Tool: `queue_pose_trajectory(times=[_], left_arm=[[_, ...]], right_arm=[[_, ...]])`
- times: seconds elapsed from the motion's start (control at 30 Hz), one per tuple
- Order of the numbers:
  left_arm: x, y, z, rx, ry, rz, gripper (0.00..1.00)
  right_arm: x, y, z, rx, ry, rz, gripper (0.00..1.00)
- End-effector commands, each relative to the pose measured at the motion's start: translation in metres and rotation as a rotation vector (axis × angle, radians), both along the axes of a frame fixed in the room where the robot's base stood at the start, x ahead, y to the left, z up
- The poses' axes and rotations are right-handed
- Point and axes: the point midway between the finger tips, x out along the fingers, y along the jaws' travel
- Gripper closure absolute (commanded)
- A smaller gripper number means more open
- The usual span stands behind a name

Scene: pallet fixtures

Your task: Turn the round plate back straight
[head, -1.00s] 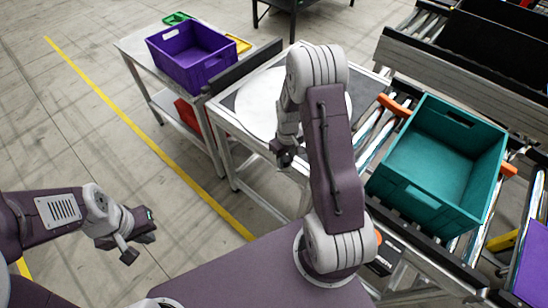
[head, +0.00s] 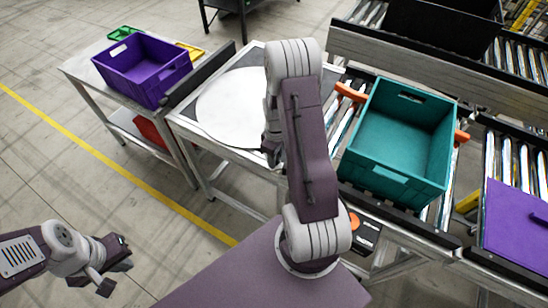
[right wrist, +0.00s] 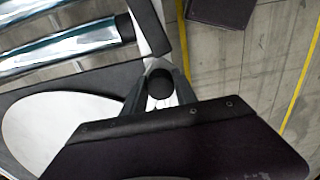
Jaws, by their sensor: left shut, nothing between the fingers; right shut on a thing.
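The round plate (head: 225,107) is a flat white disc set in a dark square top on a metal-framed table. My right arm covers its right side in the head view; part of it shows in the right wrist view (right wrist: 45,128). My right gripper (head: 272,150) is low at the plate's near right edge. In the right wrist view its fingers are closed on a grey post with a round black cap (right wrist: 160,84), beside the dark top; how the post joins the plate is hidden. My left gripper (head: 118,266) is shut and empty, over the floor at lower left.
A purple crate (head: 158,87) stands on a side table left of the plate, with a dark bar (head: 205,72) between. A teal crate (head: 375,175) sits on rollers to the right, close to my right arm. The floor at left is open.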

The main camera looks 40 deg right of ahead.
Motion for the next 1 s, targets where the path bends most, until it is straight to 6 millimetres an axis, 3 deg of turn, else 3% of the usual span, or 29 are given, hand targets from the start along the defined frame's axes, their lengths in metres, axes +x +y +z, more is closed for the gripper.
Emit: queue_pose_trajectory(times=[0.03,0.1,0.43,0.8,1.0], left_arm=[[0.0,0.0,0.001,0.0,0.0,0.0,1.0],[0.0,0.0,0.001,0.0,0.0,0.0,1.0],[0.0,0.0,0.0,0.0,0.0,0.0,1.0],[0.0,0.0,-0.007,0.0,0.0,0.0,1.0],[0.0,0.0,-0.008,0.0,0.0,0.0,1.0]], right_arm=[[0.004,-0.004,0.003,-0.009,-0.014,0.003,0.61],[0.004,-0.003,0.003,-0.008,-0.012,0.003,0.44],[0.002,-0.002,0.004,-0.004,-0.007,0.001,0.44],[0.002,-0.004,0.076,-0.006,-0.012,0.0,0.44],[0.002,-0.004,0.092,-0.005,-0.01,0.001,0.44]])
